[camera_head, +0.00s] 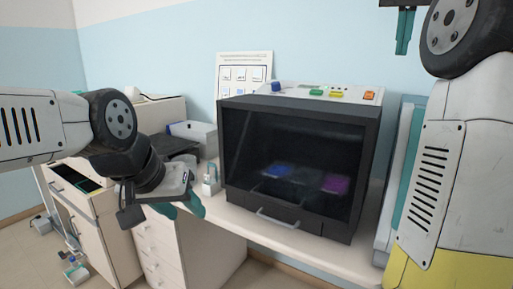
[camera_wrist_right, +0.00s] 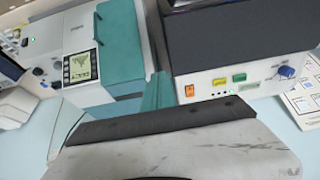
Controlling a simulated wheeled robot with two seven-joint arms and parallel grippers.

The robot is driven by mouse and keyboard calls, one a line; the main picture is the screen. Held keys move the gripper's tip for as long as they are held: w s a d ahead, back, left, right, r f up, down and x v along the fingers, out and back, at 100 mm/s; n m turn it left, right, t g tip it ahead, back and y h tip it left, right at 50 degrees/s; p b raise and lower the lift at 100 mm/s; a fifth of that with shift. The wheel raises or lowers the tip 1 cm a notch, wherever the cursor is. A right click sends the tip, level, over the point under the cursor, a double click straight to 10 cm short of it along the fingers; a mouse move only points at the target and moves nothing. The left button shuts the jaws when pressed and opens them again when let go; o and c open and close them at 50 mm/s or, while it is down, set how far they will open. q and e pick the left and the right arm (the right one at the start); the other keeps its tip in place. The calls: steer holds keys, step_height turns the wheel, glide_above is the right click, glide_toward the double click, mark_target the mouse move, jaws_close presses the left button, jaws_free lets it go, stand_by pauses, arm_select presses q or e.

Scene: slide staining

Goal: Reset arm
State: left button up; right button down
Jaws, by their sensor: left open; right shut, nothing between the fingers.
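My left gripper (camera_head: 190,203) reaches in from the left, with teal fingers in front of the bench. It is open, and I see nothing held in it. My right arm is raised along the right side of the head view. My right gripper (camera_head: 403,42) hangs at the top edge there, shut with nothing in it, and its upper part is cut off. In the right wrist view, a teal finger (camera_wrist_right: 158,92) shows in the middle, above the staining machine's side of the bench.
A black staining cabinet (camera_head: 300,165) with a closed glass front stands on the bench; blue and purple items show inside. Its control panel (camera_wrist_right: 240,82) has coloured buttons. A teal and white machine with a screen (camera_wrist_right: 80,68) stands beside it. Drawers (camera_head: 160,250) are below left.

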steer(key=s+a+f+n+y, duration=0.1)
steer(key=s+a+f, duration=0.4)
steer(key=f, duration=0.5)
steer(key=s+a+f+n+t+y, duration=0.1)
steer(key=s+a+f, duration=0.4)
steer(key=f, duration=0.6)
steer(key=s+a+f+n+t+y, duration=0.1)
steer(key=s+a+f+n+y, duration=0.1)
steer(key=s+a+f+n, duration=0.2)
steer(key=s+a+f, duration=0.2)
steer(key=a+f, duration=0.2)
steer(key=f, duration=0.2)
steer(key=shift+f+n, duration=0.25)
steer(key=shift+n, duration=0.15)
